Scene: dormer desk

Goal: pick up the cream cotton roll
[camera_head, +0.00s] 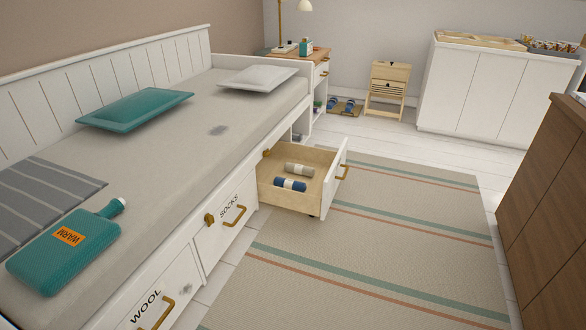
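The cream cotton roll (299,169) lies on its side inside an open wooden drawer (330,193) under the daybed. A dark blue roll with a pale band (290,184) lies just in front of it, close to it or touching; I cannot tell which. The drawer is pulled out to the right, over the floor beside the bed. Neither of my grippers shows in the head view.
The daybed (218,130) carries a teal hot-water bottle (62,260), a teal cushion (135,107) and a pale cushion (258,78). Closed drawers marked SOCKS (226,222) and WOOL (152,305) are nearer. The striped rug (400,230) is clear. A brown cabinet (550,210) stands right.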

